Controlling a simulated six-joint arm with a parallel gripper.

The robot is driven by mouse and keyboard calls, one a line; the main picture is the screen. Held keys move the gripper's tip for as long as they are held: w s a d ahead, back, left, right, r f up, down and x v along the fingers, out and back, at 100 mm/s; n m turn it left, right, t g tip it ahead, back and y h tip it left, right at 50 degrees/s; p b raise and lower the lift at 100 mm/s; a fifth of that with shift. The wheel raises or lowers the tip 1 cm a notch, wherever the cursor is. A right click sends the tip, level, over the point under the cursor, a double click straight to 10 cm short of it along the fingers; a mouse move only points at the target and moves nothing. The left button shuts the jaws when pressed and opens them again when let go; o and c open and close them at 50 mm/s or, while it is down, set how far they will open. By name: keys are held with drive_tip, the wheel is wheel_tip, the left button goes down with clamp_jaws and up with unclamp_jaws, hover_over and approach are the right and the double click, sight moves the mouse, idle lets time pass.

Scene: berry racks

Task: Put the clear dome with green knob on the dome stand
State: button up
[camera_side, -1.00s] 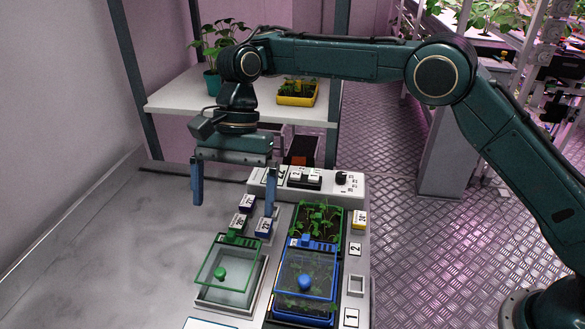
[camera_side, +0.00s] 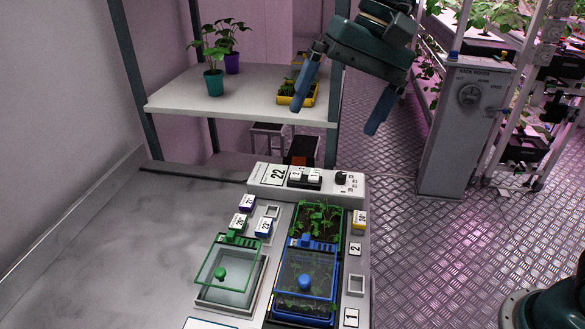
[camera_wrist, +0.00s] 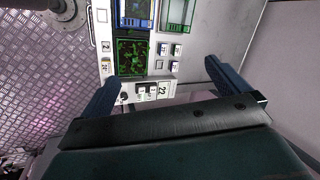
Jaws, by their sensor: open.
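The clear dome with green knob (camera_side: 243,272) is at the front left of the bench in the side view, with its green knob low in the middle and a green-edged top. It appears to sit on the pale square dome stand (camera_side: 229,306), which shows around its lower edge. Part of the dome shows at the top of the wrist view (camera_wrist: 178,12). My gripper (camera_side: 336,118) is open and empty, high above the bench's back right and well away from the dome. Its two blue fingers also show spread in the wrist view (camera_wrist: 165,75).
A blue-edged clear dome (camera_side: 318,277) covers the front planter beside the green one. An open green planter (camera_side: 334,230) with seedlings is behind it. Small numbered blocks (camera_side: 240,222) and a white control box (camera_side: 265,180) stand nearby. A shelf (camera_side: 180,95) with potted plants is behind.

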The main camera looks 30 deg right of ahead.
drive_tip(key=s+d+f+n+t+h, duration=0.2)
drive_tip(key=s+d+f, duration=0.1)
drive_tip(key=s+d, duration=0.6)
drive_tip(key=s+d+f+n+t+h, duration=0.2)
drive_tip(key=s+d+f, duration=0.1)
drive_tip(key=s+d, duration=0.6)
drive_tip(key=shift+s+d+f+n, duration=0.2)
drive_tip(key=shift+s+n, duration=0.2)
drive_tip(key=shift+s, duration=0.15)
